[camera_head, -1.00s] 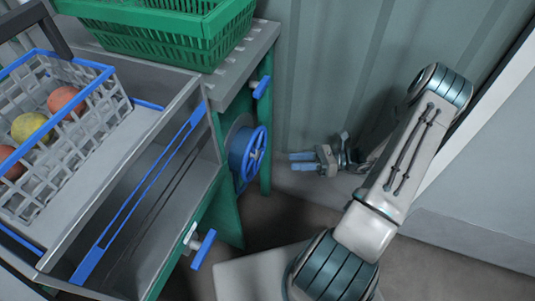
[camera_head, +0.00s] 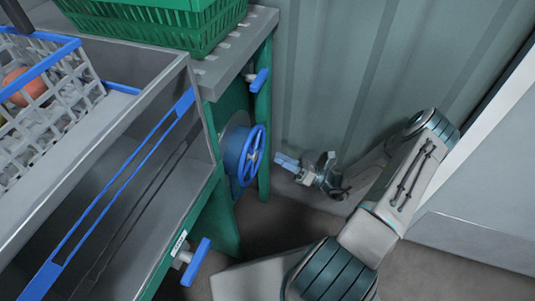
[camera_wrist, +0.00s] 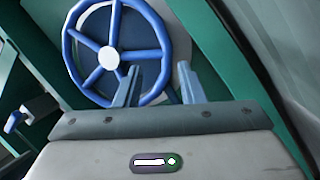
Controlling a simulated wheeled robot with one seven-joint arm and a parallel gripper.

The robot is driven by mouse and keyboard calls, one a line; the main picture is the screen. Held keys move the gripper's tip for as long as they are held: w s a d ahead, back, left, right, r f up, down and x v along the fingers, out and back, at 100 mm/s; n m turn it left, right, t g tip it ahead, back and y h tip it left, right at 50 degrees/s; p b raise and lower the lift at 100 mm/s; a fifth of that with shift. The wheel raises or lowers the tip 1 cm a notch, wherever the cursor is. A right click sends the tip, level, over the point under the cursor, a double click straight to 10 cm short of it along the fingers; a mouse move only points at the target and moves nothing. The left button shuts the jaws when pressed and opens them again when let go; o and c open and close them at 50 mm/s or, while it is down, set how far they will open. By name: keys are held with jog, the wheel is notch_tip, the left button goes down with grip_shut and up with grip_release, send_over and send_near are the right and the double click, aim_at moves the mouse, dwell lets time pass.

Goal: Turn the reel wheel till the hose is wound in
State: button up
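The blue spoked reel wheel (camera_head: 252,155) stands upright on the green frame, in front of a grey-blue drum (camera_head: 234,145). In the wrist view the wheel (camera_wrist: 109,57) shows a pale hub and several spokes, beyond my fingers. My gripper (camera_head: 286,161) is just right of the wheel in the head view, its blue fingers pointing towards it with a small gap. I cannot make out the hose.
Blue-handled valves stick out of the frame, one above the wheel (camera_head: 258,80) and one lower left (camera_head: 196,262). A grey metal trough (camera_head: 150,112), a white basket (camera_head: 78,98) and a green basket (camera_head: 205,38) are at left. A corrugated wall (camera_head: 325,80) stands behind.

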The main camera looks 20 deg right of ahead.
jog(key=shift+b+x, duration=0.5)
jog(key=shift+x, duration=2.25)
grip_shut()
